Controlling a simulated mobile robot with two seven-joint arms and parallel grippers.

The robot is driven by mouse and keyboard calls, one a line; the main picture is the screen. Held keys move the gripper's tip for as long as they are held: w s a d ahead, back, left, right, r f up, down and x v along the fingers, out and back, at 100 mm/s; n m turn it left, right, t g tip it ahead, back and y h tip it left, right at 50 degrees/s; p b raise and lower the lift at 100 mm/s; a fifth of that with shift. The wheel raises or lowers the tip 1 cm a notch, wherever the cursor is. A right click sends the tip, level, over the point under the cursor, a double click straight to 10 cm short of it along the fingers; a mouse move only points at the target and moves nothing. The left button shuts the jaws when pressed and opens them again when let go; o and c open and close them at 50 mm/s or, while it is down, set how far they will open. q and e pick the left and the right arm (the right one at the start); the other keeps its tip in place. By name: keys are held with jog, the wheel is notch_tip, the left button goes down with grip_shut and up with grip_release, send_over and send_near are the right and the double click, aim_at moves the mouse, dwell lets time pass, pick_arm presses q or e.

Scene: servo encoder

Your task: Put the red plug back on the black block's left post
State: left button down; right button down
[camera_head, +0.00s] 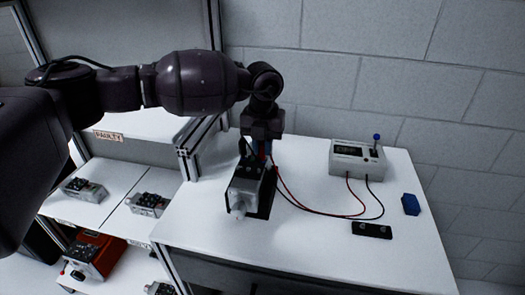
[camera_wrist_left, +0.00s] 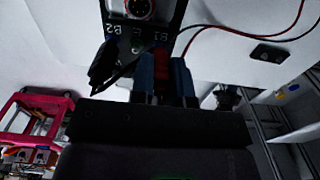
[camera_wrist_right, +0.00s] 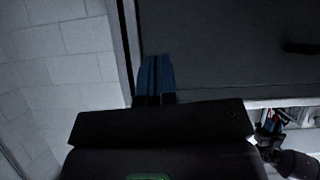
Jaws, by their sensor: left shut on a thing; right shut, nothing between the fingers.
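My left gripper (camera_head: 262,148) is over the motor unit (camera_head: 244,193) on the table. In the left wrist view its blue fingers (camera_wrist_left: 162,75) are shut on the red plug (camera_wrist_left: 162,68), right by the label B1 on the unit's dark terminal face (camera_wrist_left: 135,42). I cannot tell if the plug is still seated there. A black plug (camera_wrist_left: 104,62) is by the label B2. The black block (camera_head: 372,230) lies apart to the right, its two posts bare; it also shows in the left wrist view (camera_wrist_left: 269,52). My right gripper (camera_wrist_right: 155,78) is shut and empty, outside the head view.
A grey meter box (camera_head: 345,168) with a blue-knobbed lever stands at the back right. Red and black leads (camera_head: 325,211) run from it across the table. A blue block (camera_head: 411,204) lies at the right. A shelf marked FAULTY (camera_head: 109,136) holds other units.

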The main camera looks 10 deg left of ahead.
pick_arm(q)
jog(key=shift+r, duration=0.1)
